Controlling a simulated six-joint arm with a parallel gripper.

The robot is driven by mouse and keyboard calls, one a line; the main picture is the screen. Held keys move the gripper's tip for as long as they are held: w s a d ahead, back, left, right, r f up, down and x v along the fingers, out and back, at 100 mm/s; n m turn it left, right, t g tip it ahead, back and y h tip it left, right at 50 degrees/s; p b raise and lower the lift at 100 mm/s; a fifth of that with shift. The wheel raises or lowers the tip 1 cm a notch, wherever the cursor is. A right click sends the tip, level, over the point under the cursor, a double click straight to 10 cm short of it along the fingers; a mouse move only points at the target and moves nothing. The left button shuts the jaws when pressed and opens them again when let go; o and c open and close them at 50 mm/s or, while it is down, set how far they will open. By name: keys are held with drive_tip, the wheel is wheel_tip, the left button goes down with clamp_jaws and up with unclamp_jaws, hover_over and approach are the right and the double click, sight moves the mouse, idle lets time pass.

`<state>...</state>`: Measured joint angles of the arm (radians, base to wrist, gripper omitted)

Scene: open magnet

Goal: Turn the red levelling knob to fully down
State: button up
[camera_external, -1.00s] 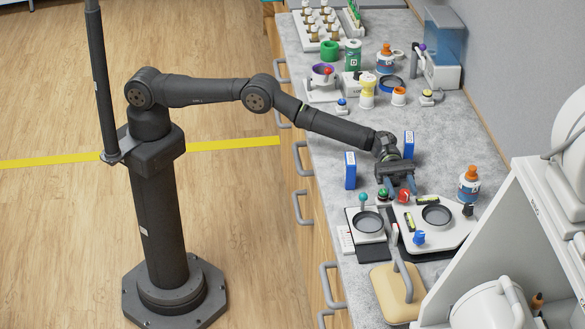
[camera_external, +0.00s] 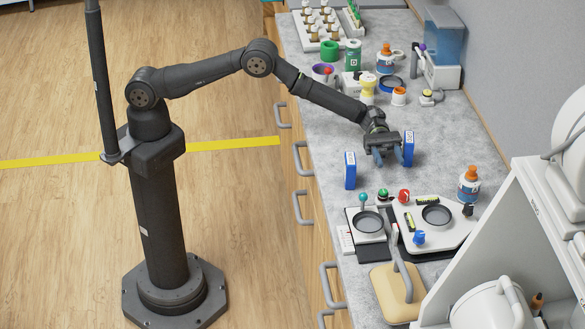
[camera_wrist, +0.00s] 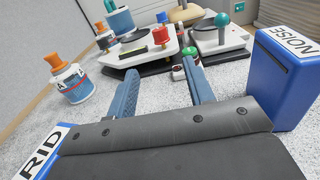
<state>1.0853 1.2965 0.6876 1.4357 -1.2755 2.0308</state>
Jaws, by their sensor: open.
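The red levelling knob (camera_external: 404,196) sits at the back edge of a white plate (camera_external: 458,233) with a round dark-rimmed dish. The knob also shows in the wrist view (camera_wrist: 160,35), beyond my fingers and apart from them. Its turn position is too small to read. My gripper (camera_external: 391,161) is open and empty, above the counter behind the knob. A green knob (camera_external: 383,195) is left of the red one, and a blue knob (camera_external: 419,238) is on the plate's front side.
Blue boxes stand on either side of my gripper, one left (camera_external: 350,171) and one right (camera_external: 408,149). An orange-capped bottle (camera_external: 469,186) stands right of the plate. A joystick with a teal ball (camera_external: 363,198) is left of it. The counter between gripper and plate is clear.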

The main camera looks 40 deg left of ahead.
drive_tip(key=shift+v, duration=1.75)
drive_tip(key=shift+r, duration=0.1)
